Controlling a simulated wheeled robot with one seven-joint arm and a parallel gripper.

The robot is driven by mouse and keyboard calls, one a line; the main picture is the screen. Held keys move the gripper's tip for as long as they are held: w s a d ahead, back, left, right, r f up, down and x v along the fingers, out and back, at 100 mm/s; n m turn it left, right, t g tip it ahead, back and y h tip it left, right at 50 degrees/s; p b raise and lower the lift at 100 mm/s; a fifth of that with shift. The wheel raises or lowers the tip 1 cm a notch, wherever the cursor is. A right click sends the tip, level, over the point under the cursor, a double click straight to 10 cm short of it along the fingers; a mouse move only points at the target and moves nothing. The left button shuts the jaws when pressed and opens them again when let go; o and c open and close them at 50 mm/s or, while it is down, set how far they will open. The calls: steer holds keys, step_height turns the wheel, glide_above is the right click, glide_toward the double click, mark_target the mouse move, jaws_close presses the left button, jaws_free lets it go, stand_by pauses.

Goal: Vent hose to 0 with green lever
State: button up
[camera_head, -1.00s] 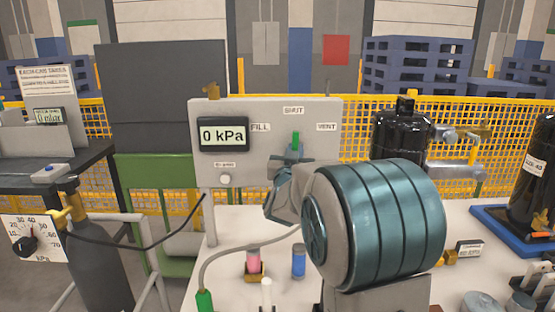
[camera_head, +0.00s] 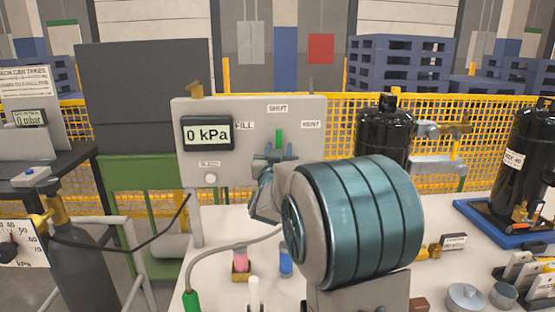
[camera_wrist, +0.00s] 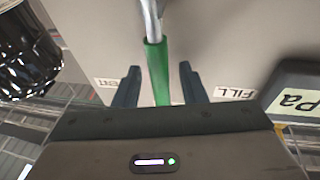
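The green lever (camera_head: 279,137) on the grey panel (camera_head: 250,112) stands upright below the SHUT label (camera_head: 277,108). The FILL label (camera_head: 245,125) is to its left and the VENT label (camera_head: 311,125) to its right. The panel display (camera_head: 208,133) reads 0 kPa. My gripper (camera_head: 275,155) is at the lever's lower part. In the wrist view, the green lever (camera_wrist: 157,68) lies between the two spread fingers of my gripper (camera_wrist: 159,68), with a gap on each side. The lever's pivot is hidden behind my gripper in the head view.
A grey hose (camera_head: 205,257) with a green end (camera_head: 191,301) runs in front of the panel. A pink-topped piece (camera_head: 240,258) and a blue one (camera_head: 286,262) stand on the white table. A black tank (camera_head: 383,135) is right of the panel, and a gas cylinder (camera_head: 82,270) is at left.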

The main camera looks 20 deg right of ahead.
steer(key=b+v, duration=0.1)
steer(key=v, duration=1.2)
steer(key=shift+s+a, duration=0.15)
steer(key=shift+s, duration=0.1)
steer(key=s+a+f+n+g+y+p, duration=0.3)
steer(key=s+a+n+g+y+p, duration=0.2)
steer(key=s+a+g+y+p, duration=0.35)
steer(key=s+d+g+p, duration=0.2)
steer(key=s+g+p, duration=0.4)
steer(key=s, duration=0.9)
steer(key=shift+s+f+g+y, duration=0.15)
steer(key=shift+f+g+y, duration=0.05)
steer(key=shift+g+y, duration=0.3)
stand_by(0.4)
